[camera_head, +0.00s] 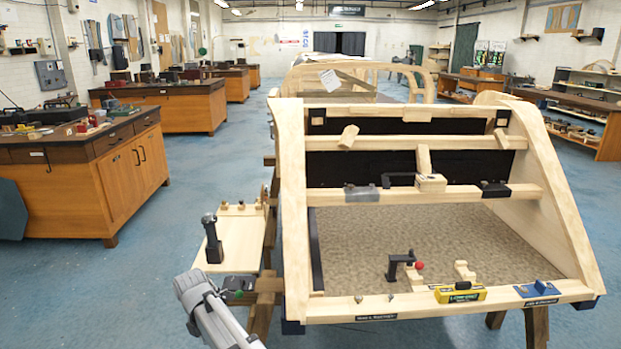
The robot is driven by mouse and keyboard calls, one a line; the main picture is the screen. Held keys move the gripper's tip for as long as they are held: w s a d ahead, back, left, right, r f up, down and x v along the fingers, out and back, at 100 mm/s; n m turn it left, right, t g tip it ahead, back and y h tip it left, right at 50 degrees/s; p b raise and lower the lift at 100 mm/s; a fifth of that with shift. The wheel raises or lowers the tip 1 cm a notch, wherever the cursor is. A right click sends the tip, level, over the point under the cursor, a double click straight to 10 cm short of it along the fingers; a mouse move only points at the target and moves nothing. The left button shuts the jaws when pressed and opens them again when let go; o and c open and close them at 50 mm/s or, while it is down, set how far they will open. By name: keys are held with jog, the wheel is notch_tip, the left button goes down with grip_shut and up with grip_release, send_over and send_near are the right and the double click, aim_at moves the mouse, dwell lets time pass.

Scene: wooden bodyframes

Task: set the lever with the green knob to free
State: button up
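A small dark part with bright green spots (240,293) sits by the left front leg of the wooden frame, partly behind my grey arm. I cannot tell whether the green is a lever's knob, or how any lever there is set. A black bracket-like lever (397,265) stands on the frame's lower panel, with a red knob (419,266) beside it. A black upright handle (212,240) stands on a pale side board. My arm shows at the bottom, left of the frame; its gripper fingers do not show.
The wooden bodyframe (293,200) fills the centre and right. A yellow level (460,293) and a blue block (539,290) lie on its front rail. Workbenches (90,170) stand at left, more at right (575,120). The blue floor at left is clear.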

jog(key=s+d+f+m+y+b, duration=0.1)
jog(key=s+d+f+m+b, duration=0.2)
jog(key=d+m, duration=0.9)
jog(key=d+f+m+t+b, duration=0.1)
jog(key=d+f+m+b, duration=0.5)
jog(key=d, duration=1)
jog(key=s+d+f+m+y+b, duration=0.1)
jog(key=s+d+f+m, duration=0.1)
jog(key=d+m, duration=1.15)
notch_tip(320, 180, up, 30)
jog(key=n+p, duration=0.1)
jog(key=p, duration=2.8)
jog(key=shift+d+r+p, duration=0.15)
jog(key=shift+d+p, duration=0.15)
jog(key=shift+d, duration=0.15)
jog(key=shift+n, duration=0.25)
